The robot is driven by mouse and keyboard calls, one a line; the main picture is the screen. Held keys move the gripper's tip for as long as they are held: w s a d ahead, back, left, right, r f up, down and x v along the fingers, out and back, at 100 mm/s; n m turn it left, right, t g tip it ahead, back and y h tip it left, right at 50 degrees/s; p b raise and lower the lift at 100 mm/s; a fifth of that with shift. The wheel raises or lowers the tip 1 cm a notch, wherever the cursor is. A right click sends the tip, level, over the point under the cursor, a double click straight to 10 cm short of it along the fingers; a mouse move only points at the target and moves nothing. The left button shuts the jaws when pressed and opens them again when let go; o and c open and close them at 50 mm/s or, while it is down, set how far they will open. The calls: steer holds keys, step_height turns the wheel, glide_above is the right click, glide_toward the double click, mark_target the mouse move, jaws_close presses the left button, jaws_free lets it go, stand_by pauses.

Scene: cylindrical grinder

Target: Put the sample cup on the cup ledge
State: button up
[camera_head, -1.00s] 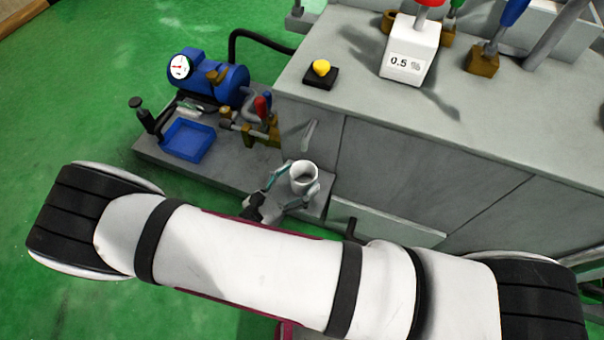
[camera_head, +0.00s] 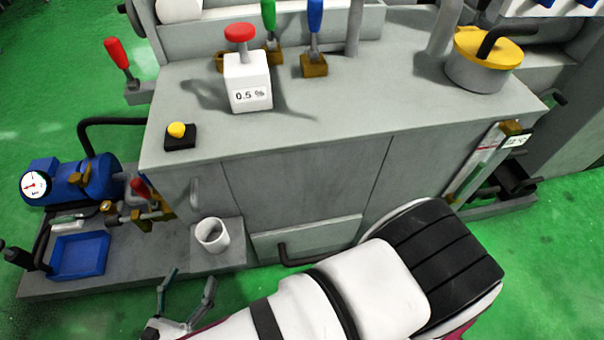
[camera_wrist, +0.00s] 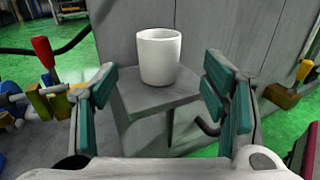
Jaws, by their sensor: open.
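The sample cup (camera_head: 212,235) is a white, open-topped cup. It stands upright on a small grey ledge (camera_head: 228,258) at the left front corner of the grey cabinet. The wrist view shows the cup (camera_wrist: 158,56) standing on the same ledge (camera_wrist: 150,100), ahead of my gripper. My gripper (camera_head: 190,277) is open and empty, in front of the ledge in the head view. In the wrist view its teal-padded fingers (camera_wrist: 160,75) stand apart on either side, with the cup beyond them and untouched.
A blue pump (camera_head: 75,183) and a blue tray (camera_head: 78,257) are left of the ledge, with a red-handled valve (camera_head: 140,190) close by. The cabinet (camera_head: 300,190) rises behind the ledge. A dark handle (camera_head: 310,258) juts out at right. Green floor is free in front.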

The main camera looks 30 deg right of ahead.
steer(key=w+d+r+m+g, duration=0.3)
steer(key=d+r+m+g, duration=0.3)
steer(key=r, duration=0.5)
steer(key=w+d+r+m+g, duration=0.2)
steer(key=d+r+m+g, duration=0.4)
steer(key=r, duration=0.5)
steer(key=s+d+r+m+g+y, duration=0.2)
steer(key=s+d+r+m+y, duration=0.25)
steer(key=d+r, duration=0.2)
steer(key=s+d+r+m+g+y, duration=0.2)
steer(key=s+d+r+m+y, duration=0.1)
steer(key=s+d+r+m, duration=0.25)
steer(key=s+d+r+m+t+y, duration=0.1)
steer(key=s+d+m+t+y, duration=0.2)
steer(key=s+m+y, duration=0.2)
steer(key=s, duration=0.3)
steer(key=shift+s+d+r+t, duration=0.25)
steer(key=shift+s+d+t, duration=0.05)
steer(key=shift+s+d, duration=0.1)
